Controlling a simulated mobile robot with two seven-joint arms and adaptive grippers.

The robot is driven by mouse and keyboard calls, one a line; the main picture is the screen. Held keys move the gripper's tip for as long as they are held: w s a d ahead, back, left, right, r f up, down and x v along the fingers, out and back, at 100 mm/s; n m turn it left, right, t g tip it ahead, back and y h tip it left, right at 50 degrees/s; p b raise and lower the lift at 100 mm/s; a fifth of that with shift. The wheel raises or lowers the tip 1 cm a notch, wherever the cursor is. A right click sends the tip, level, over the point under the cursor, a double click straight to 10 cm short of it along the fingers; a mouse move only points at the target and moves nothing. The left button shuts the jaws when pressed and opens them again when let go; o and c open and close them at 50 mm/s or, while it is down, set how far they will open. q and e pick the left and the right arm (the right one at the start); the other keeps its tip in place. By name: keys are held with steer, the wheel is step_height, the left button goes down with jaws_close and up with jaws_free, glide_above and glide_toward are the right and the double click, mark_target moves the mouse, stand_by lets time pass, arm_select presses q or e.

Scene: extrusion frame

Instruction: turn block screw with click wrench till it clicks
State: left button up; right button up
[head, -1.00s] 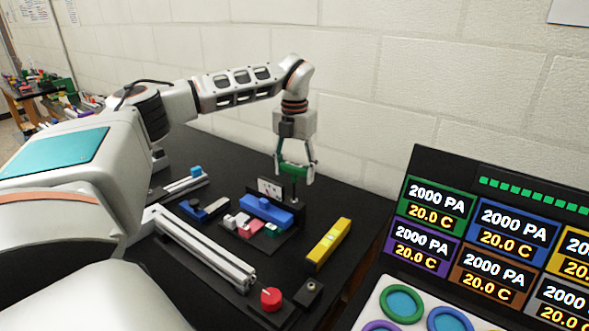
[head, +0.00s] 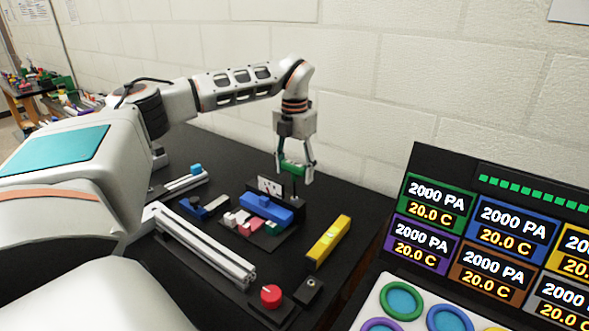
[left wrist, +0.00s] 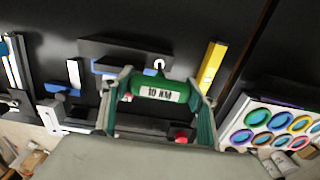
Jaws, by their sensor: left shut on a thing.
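My left gripper (head: 294,176) is shut on the green handle of the click wrench (head: 291,168). It holds the wrench over the back of the table, by a small white panel (head: 270,186) and a blue block (head: 266,209). In the left wrist view the handle (left wrist: 158,88) lies across between my fingers and reads "10 NM". The wrench's thin dark shaft points down; I cannot tell whether its tip sits in a screw. The block screw cannot be made out. My right gripper is not in view.
A yellow bar (head: 329,242) lies right of the blue block. Small pink and white pieces (head: 237,219) lie left of it. A long aluminium extrusion (head: 205,244), a red knob (head: 271,295) and a black block (head: 309,290) are in front. A panel of pressure readouts (head: 478,235) stands at right.

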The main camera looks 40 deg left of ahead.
mark_target(295, 163)
arm_select(q)
steer(key=shift+f, duration=0.1)
steer(key=shift+m, duration=0.8)
steer(key=shift+m, duration=0.4)
steer(key=shift+n, duration=1)
steer(key=shift+r, duration=1.55)
steer(key=shift+r, duration=0.1)
